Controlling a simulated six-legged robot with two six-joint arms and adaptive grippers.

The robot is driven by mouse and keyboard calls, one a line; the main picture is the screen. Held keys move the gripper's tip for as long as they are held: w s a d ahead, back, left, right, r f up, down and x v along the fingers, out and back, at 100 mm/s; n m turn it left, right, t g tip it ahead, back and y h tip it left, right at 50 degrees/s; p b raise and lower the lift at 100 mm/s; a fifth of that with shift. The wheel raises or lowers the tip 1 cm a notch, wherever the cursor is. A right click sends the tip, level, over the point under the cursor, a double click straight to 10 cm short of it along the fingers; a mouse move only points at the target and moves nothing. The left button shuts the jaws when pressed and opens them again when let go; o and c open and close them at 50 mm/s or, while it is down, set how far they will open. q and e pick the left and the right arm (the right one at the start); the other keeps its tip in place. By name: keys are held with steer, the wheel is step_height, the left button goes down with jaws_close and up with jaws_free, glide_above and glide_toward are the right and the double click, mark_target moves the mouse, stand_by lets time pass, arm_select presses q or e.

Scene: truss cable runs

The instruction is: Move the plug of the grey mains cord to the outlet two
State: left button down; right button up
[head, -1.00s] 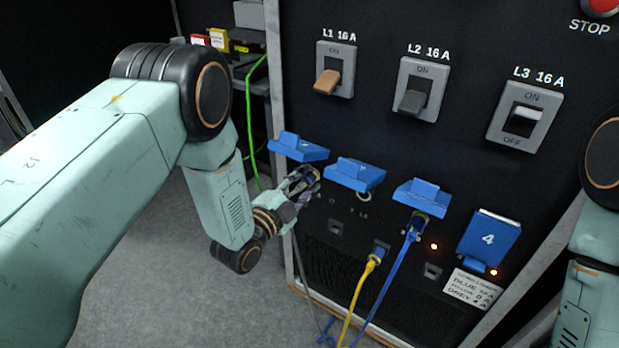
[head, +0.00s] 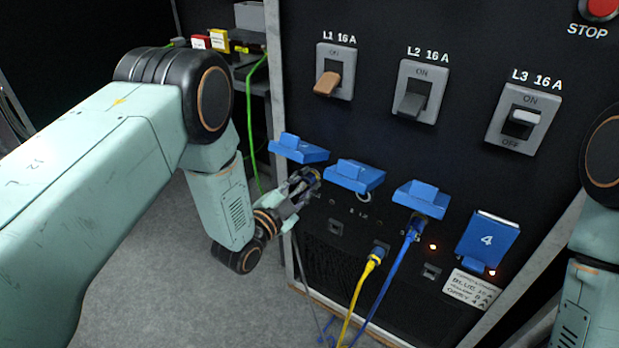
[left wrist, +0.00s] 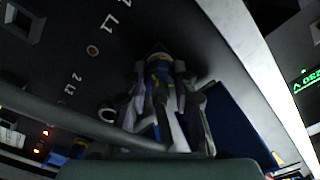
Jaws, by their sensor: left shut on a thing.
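My left gripper (head: 306,184) is in front of the panel, just below the lid of outlet one (head: 300,150). It is shut on the plug of the grey mains cord (left wrist: 160,78), which shows blue with a yellow band between the fingers in the left wrist view. The plug's front end is dark, and I cannot tell whether it sits in outlet one. The grey cord (head: 306,268) hangs below the gripper. Outlet two is under a raised blue lid (head: 354,176), and a pale ring (head: 365,197) shows there. My right gripper is out of view.
A blue plug and cord (head: 403,255) hang under the third raised lid (head: 421,198). Lid four (head: 487,240) is down. A yellow cord (head: 364,285) is plugged in lower. A green cable (head: 250,125) hangs left of the panel. Breaker switches (head: 327,83) are above.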

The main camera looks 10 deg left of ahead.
arm_select(q)
steer(key=shift+w+n+p, duration=0.1)
steer(key=shift+n+p, duration=0.2)
steer(key=shift+n, duration=1.1)
steer(key=shift+r, duration=0.1)
steer(key=shift+n, duration=1.4)
steer(key=shift+p, duration=0.3)
steer(key=shift+n, duration=1.4)
steer(key=shift+p, duration=0.35)
steer(key=shift+p+v, duration=1.05)
steer(key=shift+v, duration=1.45)
